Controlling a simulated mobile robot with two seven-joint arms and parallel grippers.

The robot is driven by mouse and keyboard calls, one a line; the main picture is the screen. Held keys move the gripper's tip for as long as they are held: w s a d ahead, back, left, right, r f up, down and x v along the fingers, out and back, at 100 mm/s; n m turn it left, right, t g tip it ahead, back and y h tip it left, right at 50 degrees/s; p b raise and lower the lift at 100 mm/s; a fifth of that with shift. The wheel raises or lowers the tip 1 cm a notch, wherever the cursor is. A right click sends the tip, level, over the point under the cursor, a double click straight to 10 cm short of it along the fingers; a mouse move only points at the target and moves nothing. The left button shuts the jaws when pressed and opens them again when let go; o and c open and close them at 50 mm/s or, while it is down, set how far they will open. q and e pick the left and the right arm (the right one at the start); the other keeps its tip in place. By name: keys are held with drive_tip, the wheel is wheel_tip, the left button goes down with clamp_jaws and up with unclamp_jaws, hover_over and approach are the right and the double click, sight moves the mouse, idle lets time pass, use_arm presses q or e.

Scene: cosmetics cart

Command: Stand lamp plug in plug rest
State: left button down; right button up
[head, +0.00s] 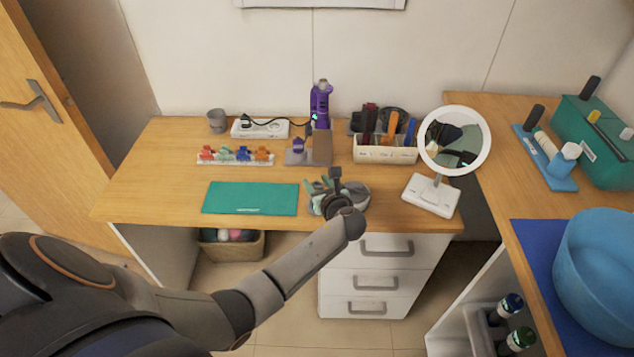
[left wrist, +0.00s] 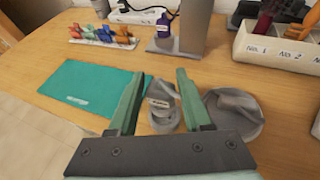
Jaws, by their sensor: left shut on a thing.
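My left gripper (head: 335,186) is over the front of the desk, right of the green mat. I cannot tell for sure whether this piece is the lamp plug. A round grey dish-like holder (left wrist: 245,128) with a raised grey part stands just to the right of the fingers; it may be the plug rest. In the head view the gripper partly hides both. A round mirror lamp (head: 481,140) stands to the right.
The green mat (head: 250,198) lies left of the gripper.

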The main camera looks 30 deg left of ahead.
use_arm(q)
drive_tip(key=shift+p, duration=0.3)
drive_tip(key=shift+f+b, duration=1.15)
drive_tip(key=shift+f, duration=0.6)
drive_tip(key=shift+c, duration=1.3)
unclamp_jaws()
drive_tip(key=p+v, duration=0.1)
drive_tip(key=v, duration=1.1)
drive_tip(key=shift+s+d+r, duration=0.1)
drive_tip(key=shift+s+d, duration=0.05)
